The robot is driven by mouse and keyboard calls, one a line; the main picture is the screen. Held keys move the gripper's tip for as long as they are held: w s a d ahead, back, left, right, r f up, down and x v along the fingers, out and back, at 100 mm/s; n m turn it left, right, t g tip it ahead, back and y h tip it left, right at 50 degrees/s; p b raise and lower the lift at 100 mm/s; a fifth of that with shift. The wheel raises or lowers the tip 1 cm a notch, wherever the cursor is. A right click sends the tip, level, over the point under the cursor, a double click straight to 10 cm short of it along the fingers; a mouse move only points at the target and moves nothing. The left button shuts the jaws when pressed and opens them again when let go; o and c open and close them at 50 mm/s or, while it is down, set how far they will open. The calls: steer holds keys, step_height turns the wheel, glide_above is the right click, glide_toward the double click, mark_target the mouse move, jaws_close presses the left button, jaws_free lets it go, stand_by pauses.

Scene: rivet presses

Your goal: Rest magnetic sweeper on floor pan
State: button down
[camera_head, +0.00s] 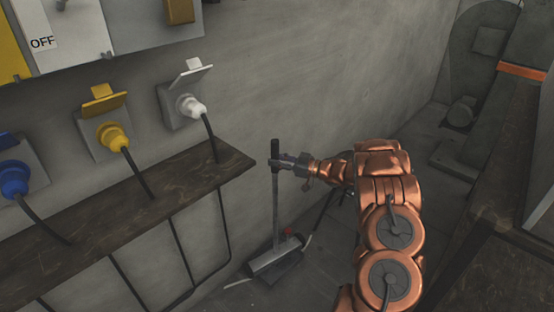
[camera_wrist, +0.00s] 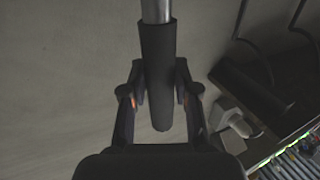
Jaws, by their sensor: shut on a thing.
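The magnetic sweeper (camera_head: 275,215) has a dark grip on top, a thin grey shaft and a wide pale grey head at the bottom. It stands nearly upright, to the left of my arm. My gripper (camera_head: 290,161) is shut on its dark handle, near the top. In the wrist view my gripper (camera_wrist: 160,78) has one finger on each side of the dark grip (camera_wrist: 157,50). A dark flat piece (camera_head: 286,273), perhaps the floor pan, shows at the head's lower right edge. I cannot tell whether the head touches it.
A small red part (camera_head: 288,233) is behind the head. Machinery and a bench stand at right.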

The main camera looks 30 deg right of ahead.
steer(key=shift+r, duration=0.1)
steer(key=c, duration=0.8)
jaws_free()
steer(key=shift+o, duration=0.4)
steer(key=o, duration=0.7)
steer(key=shift+s+d, duration=0.1)
steer(key=shift+v, duration=4.35)
